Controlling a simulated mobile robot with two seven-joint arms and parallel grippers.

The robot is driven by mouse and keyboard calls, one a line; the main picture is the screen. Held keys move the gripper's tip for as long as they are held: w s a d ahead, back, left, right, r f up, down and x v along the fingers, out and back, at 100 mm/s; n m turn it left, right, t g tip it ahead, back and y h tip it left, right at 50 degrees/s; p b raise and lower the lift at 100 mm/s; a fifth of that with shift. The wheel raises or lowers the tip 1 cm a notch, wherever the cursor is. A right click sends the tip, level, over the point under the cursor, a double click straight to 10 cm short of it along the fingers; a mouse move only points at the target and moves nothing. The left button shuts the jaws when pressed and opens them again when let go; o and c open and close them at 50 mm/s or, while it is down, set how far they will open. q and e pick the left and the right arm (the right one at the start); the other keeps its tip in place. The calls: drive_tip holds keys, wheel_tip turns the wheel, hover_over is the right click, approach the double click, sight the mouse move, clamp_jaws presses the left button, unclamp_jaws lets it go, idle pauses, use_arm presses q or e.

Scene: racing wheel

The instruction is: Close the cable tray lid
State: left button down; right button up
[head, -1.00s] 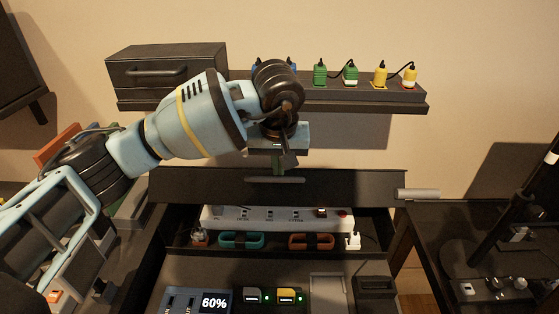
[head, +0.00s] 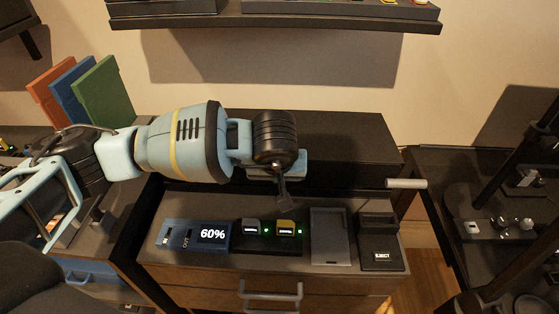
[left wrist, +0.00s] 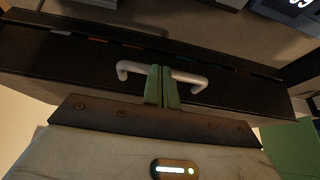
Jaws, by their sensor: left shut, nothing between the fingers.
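The cable tray lid (head: 345,135) is a wide dark panel, now swung down over the tray behind the control panel. In the left wrist view the lid (left wrist: 60,75) has a silver bar handle (left wrist: 197,79). A narrow gap remains along its edge, with bits of orange and teal showing through. My left gripper (left wrist: 163,73) has green fingers pressed together, empty, at the middle of the handle; I cannot tell if they touch the lid. The power strip inside is hidden. My right gripper is not in view.
The control panel (head: 335,275) in front carries a 60% display (head: 213,234), small lit modules and an EJECT block (head: 381,255). Orange, blue and green binders (head: 104,90) stand at the left. A shelf (head: 290,22) hangs above, and a dark side table is at the right.

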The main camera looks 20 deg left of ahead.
use_arm(q)
wheel_tip(320, 180, down, 2)
drive_tip(key=shift+s+f+b, duration=0.15)
drive_tip(key=shift+f+b, duration=0.05)
drive_tip(key=shift+b, duration=0.2)
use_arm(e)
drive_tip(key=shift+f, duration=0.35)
